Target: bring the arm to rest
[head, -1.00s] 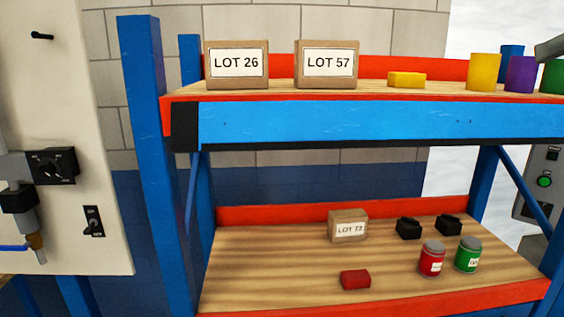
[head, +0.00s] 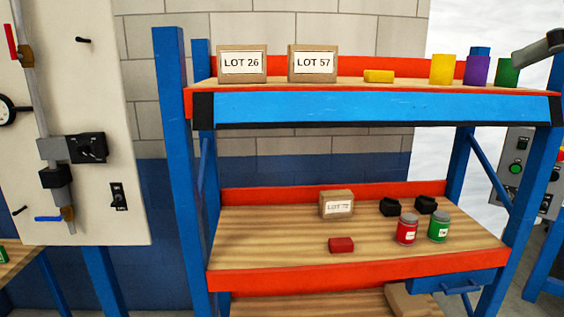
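Neither of my grippers shows in the head view. A grey, jointed part (head: 540,48) juts in at the upper right, in front of the shelf's right post. I cannot tell whether it belongs to my arm, and no fingers show on it.
A blue and orange shelf rack (head: 380,106) holds boxes LOT 26 (head: 242,64) and LOT 57 (head: 313,64), a yellow block (head: 379,76) and coloured cylinders above. Below are a smaller box (head: 336,204), red block (head: 341,245), black pieces and two jars. A panel (head: 100,200) stands left.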

